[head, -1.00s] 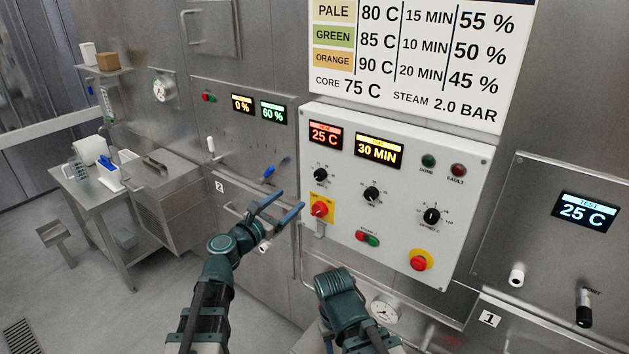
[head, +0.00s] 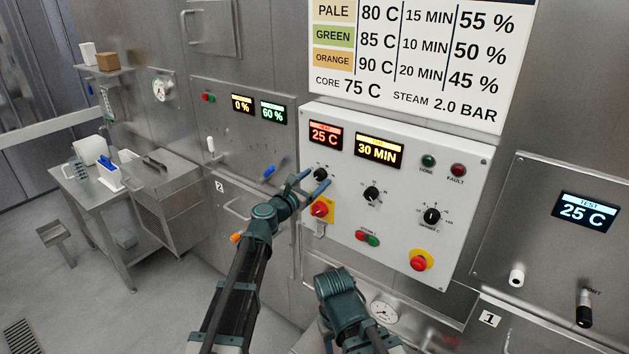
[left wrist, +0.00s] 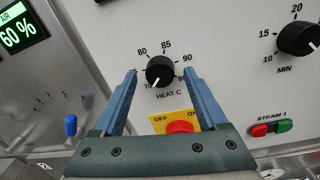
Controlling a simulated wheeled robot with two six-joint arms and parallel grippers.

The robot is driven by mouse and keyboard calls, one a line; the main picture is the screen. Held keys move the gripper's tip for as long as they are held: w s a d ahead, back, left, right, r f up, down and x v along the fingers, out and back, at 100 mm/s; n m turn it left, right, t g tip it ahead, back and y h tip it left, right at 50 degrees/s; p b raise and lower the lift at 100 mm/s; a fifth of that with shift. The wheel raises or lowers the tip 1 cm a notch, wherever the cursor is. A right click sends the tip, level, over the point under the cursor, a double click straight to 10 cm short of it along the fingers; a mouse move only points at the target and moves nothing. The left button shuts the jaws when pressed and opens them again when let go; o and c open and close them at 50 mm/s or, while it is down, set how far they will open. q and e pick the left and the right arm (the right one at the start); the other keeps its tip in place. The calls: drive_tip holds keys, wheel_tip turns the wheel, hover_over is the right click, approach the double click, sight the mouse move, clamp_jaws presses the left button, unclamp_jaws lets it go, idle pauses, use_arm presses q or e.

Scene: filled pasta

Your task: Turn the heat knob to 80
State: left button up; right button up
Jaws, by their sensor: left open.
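The heat knob (head: 320,174) is a round black dial on the white control panel (head: 450,150), under the red display (head: 325,134) reading 25 C. In the left wrist view the heat knob (left wrist: 160,71) has a white pointer aimed down-left near the 70 mark, with 80, 85 and 90 around it. My left gripper (head: 309,181) is open, its two blue fingers on either side of the knob in the left wrist view (left wrist: 160,80). I cannot tell whether they touch it. My right arm (head: 340,305) is low at the panel's bottom; its fingers are not visible.
A red switch (head: 320,209) on a yellow plate sits just below the heat knob. A blue-handled lever (head: 269,171) is on the left panel.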

use_arm(q)
clamp_jaws()
idle(0.4)
drive_tip(key=shift+m, duration=0.3)
drive_tip(key=m, duration=0.4)
drive_tip(key=shift+m+b, duration=0.3)
drive_tip(key=shift+m, duration=0.1)
drive_tip(key=m, duration=0.5)
drive_tip(key=shift+m, duration=0.3)
drive_tip(key=m+h, duration=0.1)
drive_tip(key=m, duration=0.4)
drive_tip(key=shift+m, duration=0.3)
drive_tip(key=m, duration=0.5)
drive_tip(key=shift+m, duration=0.4)
